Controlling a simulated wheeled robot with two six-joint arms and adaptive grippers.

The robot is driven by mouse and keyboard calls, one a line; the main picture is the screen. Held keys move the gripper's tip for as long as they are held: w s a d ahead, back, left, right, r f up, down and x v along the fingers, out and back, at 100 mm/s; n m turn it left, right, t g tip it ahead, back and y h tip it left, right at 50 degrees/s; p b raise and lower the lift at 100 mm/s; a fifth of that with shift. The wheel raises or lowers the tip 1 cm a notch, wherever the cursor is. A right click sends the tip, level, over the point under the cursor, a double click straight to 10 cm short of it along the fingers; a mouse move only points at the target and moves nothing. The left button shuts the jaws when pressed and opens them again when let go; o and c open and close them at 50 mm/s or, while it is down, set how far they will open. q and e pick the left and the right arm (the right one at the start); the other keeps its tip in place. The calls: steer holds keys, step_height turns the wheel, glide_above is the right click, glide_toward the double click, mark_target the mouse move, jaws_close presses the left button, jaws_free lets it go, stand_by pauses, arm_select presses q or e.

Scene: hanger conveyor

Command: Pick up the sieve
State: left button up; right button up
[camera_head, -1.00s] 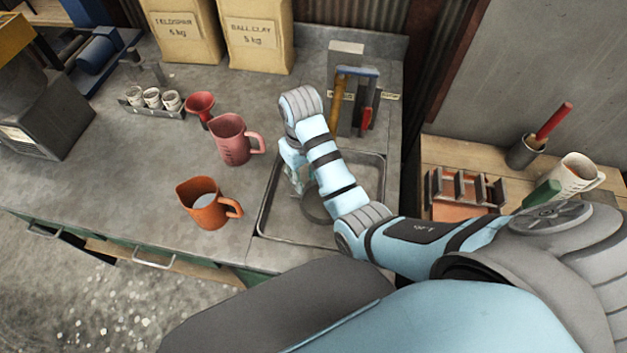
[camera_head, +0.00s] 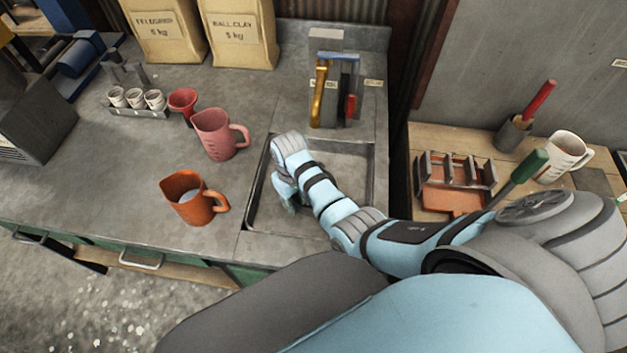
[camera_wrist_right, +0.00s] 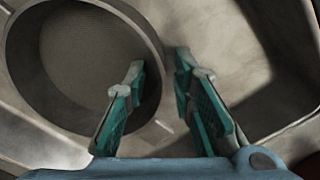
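The sieve (camera_wrist_right: 80,60) is a round grey ring with a fine mesh bottom, at the left of the right wrist view. It lies in the metal sink basin (camera_head: 345,160); in the head view my right arm hides it. My right gripper (camera_wrist_right: 160,68) is open, its teal fingers on either side of the sieve's wall: one over the inside, one outside. I cannot tell whether either finger touches the wall. In the head view this gripper (camera_head: 287,196) points down into the left part of the basin. My left gripper is not in view.
A pink jug (camera_head: 218,135) and an orange jug (camera_head: 190,200) stand left of the basin. A red funnel (camera_head: 183,101) and a rack of small cups (camera_head: 137,110) are farther back. Upright tools (camera_head: 335,90) stand behind the basin. A wooden side table (camera_head: 455,145) is to the right.

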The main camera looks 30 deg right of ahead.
jaws_close()
